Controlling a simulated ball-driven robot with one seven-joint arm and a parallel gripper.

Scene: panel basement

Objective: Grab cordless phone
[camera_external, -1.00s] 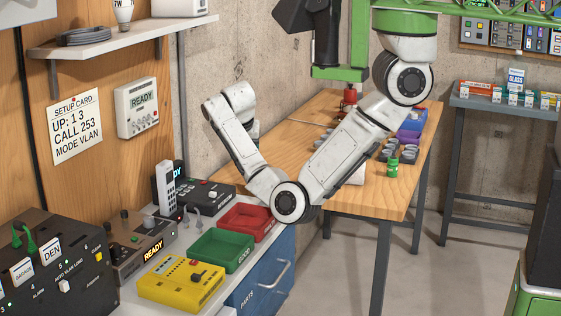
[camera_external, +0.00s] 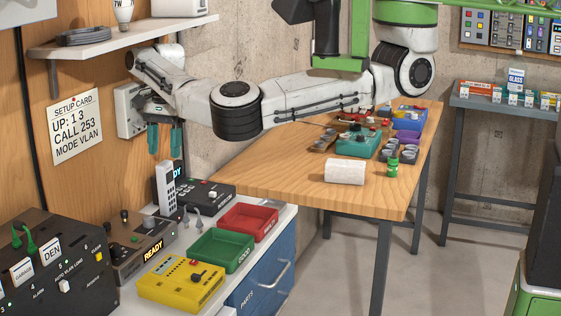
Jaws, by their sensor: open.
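The cordless phone (camera_external: 166,187) is light grey with a keypad. It stands upright on the bench at the left, beside a black device with a lit display (camera_external: 205,191). My gripper (camera_external: 163,152) hangs just above the phone in the picture, with two teal fingers pointing down. The fingers are apart, with nothing visible between them. I cannot tell exactly how far in depth the gripper is from the phone. My gripper and arm partly hide the white wall unit (camera_external: 126,112).
A red tray (camera_external: 262,211), a green tray (camera_external: 218,262) and a yellow box (camera_external: 180,283) sit along the bench front. A READY device (camera_external: 130,252) and a black panel box (camera_external: 60,270) stand at the left. A shelf (camera_external: 110,44) juts out above. A wooden table (camera_external: 290,165) stands behind.

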